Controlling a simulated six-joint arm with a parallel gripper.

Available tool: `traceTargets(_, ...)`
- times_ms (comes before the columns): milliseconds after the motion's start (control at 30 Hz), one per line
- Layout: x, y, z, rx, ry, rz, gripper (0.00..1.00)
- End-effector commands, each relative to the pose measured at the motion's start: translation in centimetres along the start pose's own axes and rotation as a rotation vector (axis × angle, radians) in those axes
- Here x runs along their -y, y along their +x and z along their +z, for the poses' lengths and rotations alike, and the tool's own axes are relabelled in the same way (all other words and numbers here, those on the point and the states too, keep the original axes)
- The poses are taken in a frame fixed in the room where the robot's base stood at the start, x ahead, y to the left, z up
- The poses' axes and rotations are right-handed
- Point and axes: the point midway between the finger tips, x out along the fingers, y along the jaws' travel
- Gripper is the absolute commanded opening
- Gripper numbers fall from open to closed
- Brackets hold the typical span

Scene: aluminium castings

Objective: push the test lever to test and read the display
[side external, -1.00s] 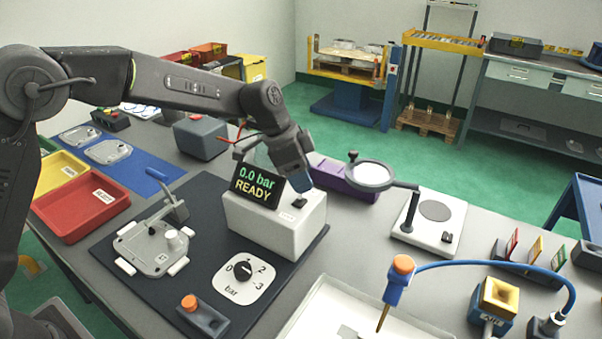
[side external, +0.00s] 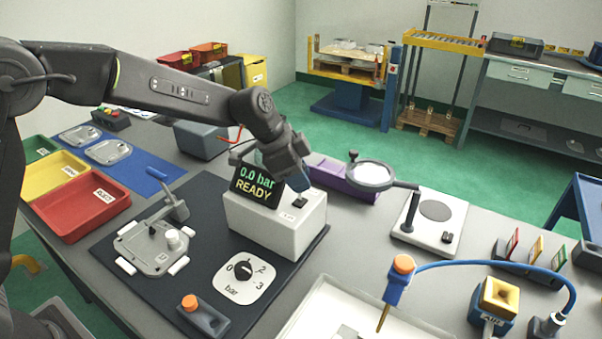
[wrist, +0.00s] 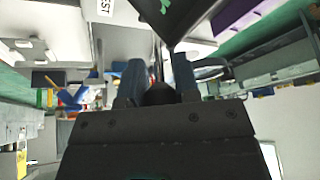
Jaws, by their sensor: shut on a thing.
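The tester is a white box (side external: 272,228) on a dark mat. Its black display (side external: 257,184) reads "0.0 bar" in green and "READY" in yellow. A small black piece (side external: 300,202), seemingly the test lever's base, sits on the box top beside a white label. My gripper (side external: 301,184) is above it, to the right of the display, tilted down. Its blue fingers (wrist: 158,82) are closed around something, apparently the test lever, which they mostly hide. The wrist view also shows a "TEST" label (wrist: 104,8) and the display's dark edge (wrist: 172,18).
A grey casting (side external: 155,243) lies in a fixture left of the tester. A pressure dial (side external: 245,272) and an orange button (side external: 190,302) are in front. A magnifier (side external: 371,176) stands to the right, and a purple box (side external: 340,178) is close behind my gripper.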

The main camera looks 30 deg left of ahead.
Motion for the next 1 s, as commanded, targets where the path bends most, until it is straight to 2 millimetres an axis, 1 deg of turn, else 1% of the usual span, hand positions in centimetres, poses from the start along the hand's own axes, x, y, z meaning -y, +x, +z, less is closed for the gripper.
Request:
traceTargets(33,-0.5,-0.1,0.1,-0.022,0.012,-0.025,0.00)
traceTargets(300,-1.7,-0.2,0.7,-0.125,0.073,-0.155,0.00)
traceTargets(500,-1.9,-0.3,1.0,-0.144,0.088,-0.198,0.00)
traceTargets(800,-1.9,-0.3,1.1,-0.144,0.091,-0.199,0.00)
traceTargets(833,-1.9,-0.3,1.1,-0.144,0.091,-0.199,0.31)
traceTargets(1000,-1.8,-0.3,1.1,-0.143,0.089,-0.200,0.47)
